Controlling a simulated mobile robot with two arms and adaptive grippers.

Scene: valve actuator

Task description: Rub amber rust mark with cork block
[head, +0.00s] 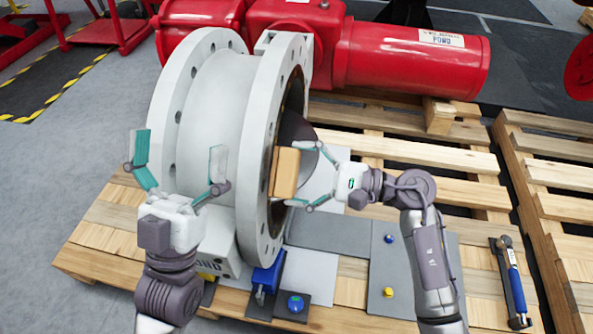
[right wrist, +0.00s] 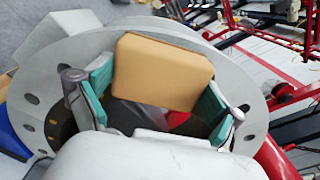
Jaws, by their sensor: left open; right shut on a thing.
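The cork block (head: 285,172) is a tan block held upright at the opening of the white valve's near flange (head: 262,130). My right gripper (head: 312,176) is shut on it from the right. In the right wrist view the cork block (right wrist: 162,72) sits between the teal fingers (right wrist: 160,95), in front of the flange ring (right wrist: 40,95). I cannot tell whether the block touches the flange. My left gripper (head: 178,165) is open and empty in front of the white valve body (head: 215,105). No amber rust mark can be made out; the block may hide it.
A red actuator (head: 410,58) lies behind the valve. A wooden pallet (head: 100,240) bears the valve, with grey plates (head: 345,235) at the right. A blue-handled tool (head: 515,285) lies at the right edge. A blue clamp (head: 268,275) stands below the flange.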

